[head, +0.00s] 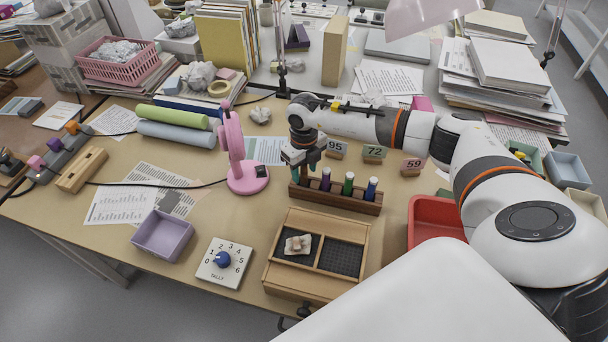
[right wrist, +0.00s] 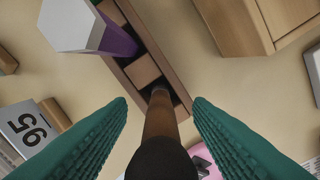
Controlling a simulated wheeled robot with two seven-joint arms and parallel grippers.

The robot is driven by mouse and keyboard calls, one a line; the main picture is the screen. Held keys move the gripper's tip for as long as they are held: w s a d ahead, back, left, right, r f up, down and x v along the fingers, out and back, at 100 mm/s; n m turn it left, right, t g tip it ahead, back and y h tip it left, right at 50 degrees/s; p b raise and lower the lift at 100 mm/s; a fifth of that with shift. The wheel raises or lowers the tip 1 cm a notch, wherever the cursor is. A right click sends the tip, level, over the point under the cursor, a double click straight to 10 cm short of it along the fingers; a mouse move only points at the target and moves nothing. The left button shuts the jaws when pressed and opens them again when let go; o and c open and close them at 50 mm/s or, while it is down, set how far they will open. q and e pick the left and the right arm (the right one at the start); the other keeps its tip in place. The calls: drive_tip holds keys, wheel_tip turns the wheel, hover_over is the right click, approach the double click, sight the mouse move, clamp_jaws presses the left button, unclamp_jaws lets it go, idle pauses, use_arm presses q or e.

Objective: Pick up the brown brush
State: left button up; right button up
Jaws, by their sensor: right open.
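The brown brush (right wrist: 160,118) stands upright in a slot of the wooden rack (right wrist: 176,72), its dark end nearest the camera in the right wrist view. My right gripper (right wrist: 160,104) is open, with its green fingers on either side of the brush and gaps visible on both sides. In the head view my right gripper (head: 303,172) is at the left end of the rack (head: 340,200), and it hides the brush there. My left gripper is not in view.
Purple (head: 325,180), green (head: 348,184) and blue (head: 371,189) holders stand in the rack. A pink stand (head: 246,178) is close left of the gripper. Number cards (head: 374,152) stand behind; a wooden tray (head: 350,230) with a sherd (head: 297,245) lies in front.

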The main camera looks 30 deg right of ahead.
clamp_jaws()
idle(0.3)
wheel_tip(320, 180, up, 10)
drive_tip(key=shift+r+b, duration=0.1)
drive_tip(key=shift+b, duration=0.8)
